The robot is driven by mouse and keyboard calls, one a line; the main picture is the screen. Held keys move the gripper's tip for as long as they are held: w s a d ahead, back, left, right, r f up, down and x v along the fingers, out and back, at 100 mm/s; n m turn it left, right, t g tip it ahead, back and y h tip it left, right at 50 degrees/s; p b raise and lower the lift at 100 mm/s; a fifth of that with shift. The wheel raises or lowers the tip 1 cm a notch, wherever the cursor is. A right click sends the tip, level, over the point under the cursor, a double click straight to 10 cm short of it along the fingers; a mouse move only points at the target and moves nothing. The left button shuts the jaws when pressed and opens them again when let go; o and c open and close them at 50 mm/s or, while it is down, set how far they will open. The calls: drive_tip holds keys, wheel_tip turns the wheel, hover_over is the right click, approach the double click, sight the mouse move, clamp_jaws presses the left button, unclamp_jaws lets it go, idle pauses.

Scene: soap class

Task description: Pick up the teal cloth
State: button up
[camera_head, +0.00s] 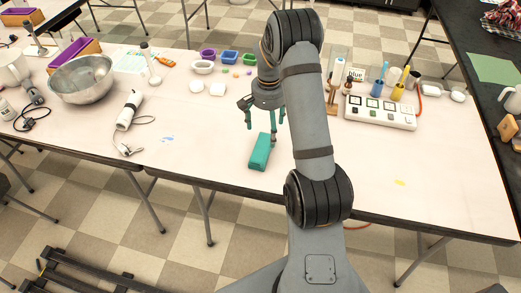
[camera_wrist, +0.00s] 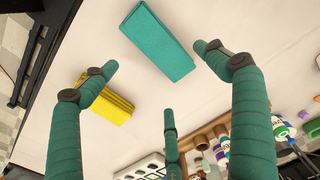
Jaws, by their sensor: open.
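The teal cloth (camera_head: 261,151) lies as a folded block on the white table near its front edge. It also shows in the wrist view (camera_wrist: 158,40) at the top, just past the fingertips. My gripper (camera_head: 266,125) has teal-wrapped fingers pointing down over the table, just behind the cloth's far end. In the wrist view, my gripper (camera_wrist: 157,65) is open with its fingers spread and nothing between them. I cannot tell exactly how high the fingertips are above the table.
A yellow folded cloth (camera_wrist: 105,100) lies beside the teal one, hidden by my arm in the head view. A white control box (camera_head: 380,113) stands to the right. A metal bowl (camera_head: 82,80) and hand blender (camera_head: 129,110) are left. The table left of the teal cloth is mostly clear.

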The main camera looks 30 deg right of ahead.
sight(266, 145)
wheel_tip(266, 145, down, 3)
drive_tip(key=shift+a+f, duration=0.15)
drive_tip(key=shift+f, duration=0.05)
drive_tip(key=shift+s+a+f+p, duration=0.15)
drive_tip(key=shift+f+p, duration=0.65)
drive_tip(key=shift+f, duration=1.9)
drive_tip(key=c, duration=0.3)
drive_tip(key=c, duration=0.7)
drive_tip(key=shift+c, duration=0.8)
drive_tip(key=shift+r, duration=0.1)
